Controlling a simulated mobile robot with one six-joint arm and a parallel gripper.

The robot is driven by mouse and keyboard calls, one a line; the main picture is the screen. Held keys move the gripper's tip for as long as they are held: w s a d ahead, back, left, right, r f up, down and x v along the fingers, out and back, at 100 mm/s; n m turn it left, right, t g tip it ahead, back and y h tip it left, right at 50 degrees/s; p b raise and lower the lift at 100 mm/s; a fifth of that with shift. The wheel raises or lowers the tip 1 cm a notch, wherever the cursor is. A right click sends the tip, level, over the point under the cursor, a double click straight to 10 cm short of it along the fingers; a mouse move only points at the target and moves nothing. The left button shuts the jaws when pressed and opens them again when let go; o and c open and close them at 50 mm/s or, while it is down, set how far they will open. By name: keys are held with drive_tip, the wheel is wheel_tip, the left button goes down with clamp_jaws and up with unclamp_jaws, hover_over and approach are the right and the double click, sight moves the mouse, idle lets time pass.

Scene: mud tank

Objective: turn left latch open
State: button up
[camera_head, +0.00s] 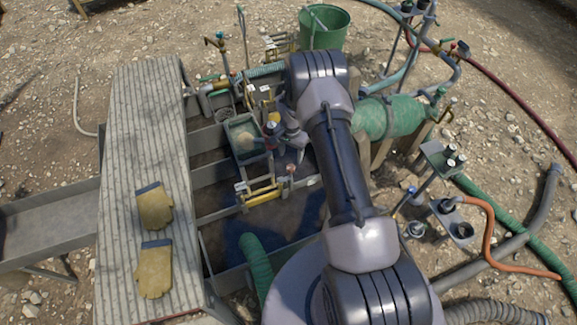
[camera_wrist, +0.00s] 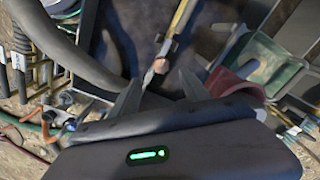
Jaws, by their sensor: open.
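My gripper (camera_wrist: 160,80) is open, with a finger on each side of a small metal piece with a pinkish knob (camera_wrist: 163,66). This piece looks like a latch and sits at the end of a yellow bar (camera_wrist: 181,18). I cannot tell whether the fingers touch it. In the head view, my gripper (camera_head: 299,155) is small and dark above the tank, partly covered by my arm. A yellow bar (camera_head: 262,196) crosses the tank there, with a small red-topped piece (camera_head: 291,169) near its right end. I cannot tell which latch is the left one.
A green tray (camera_head: 246,138) stands left of my gripper; a green tray (camera_wrist: 262,62) and a red round part (camera_wrist: 232,84) show close to the right finger. A green hose (camera_head: 257,262) enters the tank. Two gloves (camera_head: 154,208) lie on the ribbed walkway (camera_head: 150,110).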

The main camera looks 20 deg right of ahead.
sight(290, 167)
wheel_tip(290, 167, down, 9)
drive_tip(key=b, duration=0.2)
drive_tip(key=shift+r+b, duration=0.2)
drive_tip(key=shift+b, duration=0.15)
drive_tip(key=shift+w, duration=0.1)
clamp_jaws()
